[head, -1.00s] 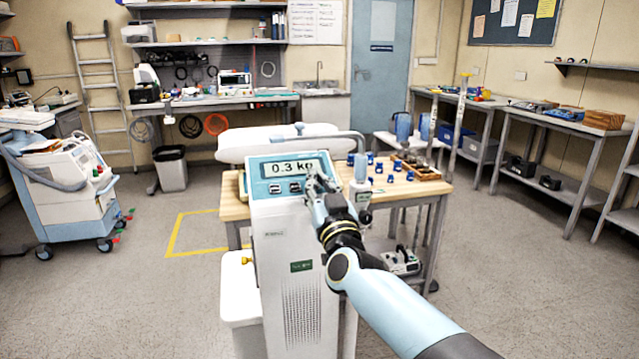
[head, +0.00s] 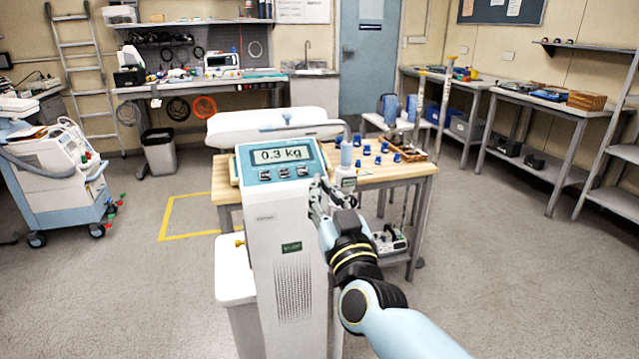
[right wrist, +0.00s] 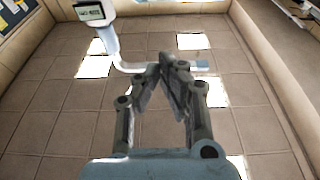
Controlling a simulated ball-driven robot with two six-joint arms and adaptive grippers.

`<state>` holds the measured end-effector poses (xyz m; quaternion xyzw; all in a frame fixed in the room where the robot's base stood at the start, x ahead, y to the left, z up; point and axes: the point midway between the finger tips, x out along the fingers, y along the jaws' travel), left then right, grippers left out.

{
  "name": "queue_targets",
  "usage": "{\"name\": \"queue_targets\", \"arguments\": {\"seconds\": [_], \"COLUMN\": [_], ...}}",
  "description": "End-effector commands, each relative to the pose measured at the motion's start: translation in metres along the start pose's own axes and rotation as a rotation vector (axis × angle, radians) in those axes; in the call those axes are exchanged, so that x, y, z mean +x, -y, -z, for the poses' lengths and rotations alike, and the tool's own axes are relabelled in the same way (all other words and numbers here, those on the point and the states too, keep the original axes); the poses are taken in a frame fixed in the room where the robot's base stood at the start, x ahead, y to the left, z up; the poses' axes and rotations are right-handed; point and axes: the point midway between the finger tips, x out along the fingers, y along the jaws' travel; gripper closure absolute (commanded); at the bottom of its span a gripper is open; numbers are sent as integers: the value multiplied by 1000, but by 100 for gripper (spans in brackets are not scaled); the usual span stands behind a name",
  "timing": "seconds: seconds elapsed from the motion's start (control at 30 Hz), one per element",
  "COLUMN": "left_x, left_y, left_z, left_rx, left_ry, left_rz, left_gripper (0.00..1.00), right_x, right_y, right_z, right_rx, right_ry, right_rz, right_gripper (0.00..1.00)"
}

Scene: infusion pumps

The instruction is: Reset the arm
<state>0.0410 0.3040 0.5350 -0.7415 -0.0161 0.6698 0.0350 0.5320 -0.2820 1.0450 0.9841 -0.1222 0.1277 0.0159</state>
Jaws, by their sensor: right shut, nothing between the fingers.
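My right gripper (head: 318,192) is in front of the right edge of the white device (head: 290,235), just below and right of its display panel. Its fingers meet at the tips in the right wrist view (right wrist: 160,75), with nothing between them. The display (head: 283,155) reads 0.3 kg, with several buttons (head: 283,174) below it. I cannot tell from the head view whether the fingertips touch the device. My left gripper is not in view.
A wooden table (head: 405,172) with several small blue items (head: 384,147) stands behind the device. A wheeled machine (head: 55,170) is at the left. A grey bin (head: 163,158) stands by the back bench.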

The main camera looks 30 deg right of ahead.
Motion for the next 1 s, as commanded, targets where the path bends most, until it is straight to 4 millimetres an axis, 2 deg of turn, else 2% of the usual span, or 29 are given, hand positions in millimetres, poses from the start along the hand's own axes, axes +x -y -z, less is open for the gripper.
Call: {"name": "queue_targets", "arguments": {"seconds": [0.47,0.57,0.67,0.77,0.8,0.87,0.9,0.97,1.0], "left_x": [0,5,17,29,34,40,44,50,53], "left_y": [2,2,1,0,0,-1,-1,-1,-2], "left_z": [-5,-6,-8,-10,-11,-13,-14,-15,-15], "left_rx": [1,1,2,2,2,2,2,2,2], "left_ry": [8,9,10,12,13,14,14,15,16], "left_rz": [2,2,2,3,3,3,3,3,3], "left_gripper": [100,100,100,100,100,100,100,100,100], "right_x": [0,-6,-24,-55,-71,-99,-118,-150,-173], "right_y": [0,-1,-6,-10,-11,-13,-15,-19,-23], "right_z": [0,-9,-44,-104,-133,-176,-204,-243,-268], "right_rx": [1,-3,-26,-86,-110,-140,-158,-180,-193], "right_ry": [0,9,57,163,218,311,373,470,535], "right_rz": [0,1,9,43,63,99,122,156,178], "right_gripper": [100,100,100,100,100,100,100,100,100]}}
